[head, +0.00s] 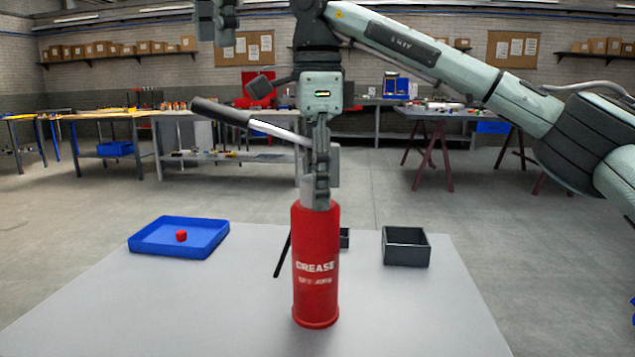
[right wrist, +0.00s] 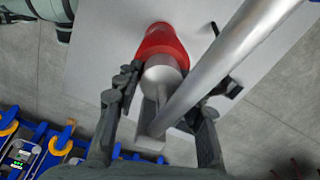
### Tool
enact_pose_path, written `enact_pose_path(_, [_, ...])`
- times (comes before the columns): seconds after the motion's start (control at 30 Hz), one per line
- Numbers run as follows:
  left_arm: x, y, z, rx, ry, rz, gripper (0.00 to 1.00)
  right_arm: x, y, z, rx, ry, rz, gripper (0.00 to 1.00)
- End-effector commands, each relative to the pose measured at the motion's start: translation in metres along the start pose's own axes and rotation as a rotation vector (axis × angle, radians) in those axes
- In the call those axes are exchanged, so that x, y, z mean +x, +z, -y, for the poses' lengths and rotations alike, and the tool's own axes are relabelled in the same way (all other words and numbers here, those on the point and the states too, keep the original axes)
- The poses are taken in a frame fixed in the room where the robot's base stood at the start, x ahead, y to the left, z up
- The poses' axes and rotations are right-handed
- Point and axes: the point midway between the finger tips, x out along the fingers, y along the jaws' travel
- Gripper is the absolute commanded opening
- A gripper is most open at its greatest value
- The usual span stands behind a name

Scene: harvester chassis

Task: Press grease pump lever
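The red grease pump (head: 315,262) stands upright on the grey table, marked "GREASE". Its lever (head: 275,129) has a dark handle grip (head: 220,112) and slopes up to the left from the metal pump head. My right gripper (head: 322,190) points down at the pump head from above. In the right wrist view its fingers (right wrist: 162,112) are spread on either side of the metal head (right wrist: 163,75), with gaps visible. The lever also crosses between them there (right wrist: 215,75). My left gripper (head: 218,35) is only partly in view at the top; its fingers are unclear.
A blue tray (head: 150,249) with a red piece (head: 181,236) sits left on the table (head: 420,310). A dark open box (head: 405,254) stands right, and a smaller one is partly hidden behind the pump. A thin black hose leans beside the pump. Workbenches stand far behind.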

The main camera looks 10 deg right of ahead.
Motion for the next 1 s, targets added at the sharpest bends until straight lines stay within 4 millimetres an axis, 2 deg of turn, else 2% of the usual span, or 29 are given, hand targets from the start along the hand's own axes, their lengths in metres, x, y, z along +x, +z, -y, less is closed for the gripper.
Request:
enact_pose_path(0.03, [0.000,0.000,0.000,0.000,0.000,0.000,0.34,0.000,0.000,0.000,-0.001,0.002,0.000,0.29])
enact_pose_path(0.27, [0.000,0.000,0.000,0.000,0.000,0.000,0.34,0.000,0.000,-0.001,-0.001,0.003,-0.001,0.01])
enact_pose_path(0.47, [0.000,0.000,0.000,0.000,0.000,0.000,0.34,0.001,0.000,-0.001,-0.002,0.003,-0.001,0.00])
enact_pose_path(0.63, [0.000,-0.001,0.002,0.064,0.017,0.000,0.13,0.001,0.000,-0.001,-0.002,0.004,-0.001,0.00])
enact_pose_path(0.73, [0.000,-0.002,0.006,0.225,0.058,-0.003,0.01,0.001,0.000,-0.001,-0.002,0.004,-0.001,0.00])
enact_pose_path(0.87, [-0.002,-0.006,0.015,0.575,0.155,-0.018,0.00,0.001,0.000,-0.001,-0.002,0.005,-0.002,0.00])
enact_pose_path(1.0, [-0.006,-0.011,0.028,1.026,0.294,-0.070,0.00,0.001,0.000,-0.001,-0.003,0.005,-0.002,0.00])
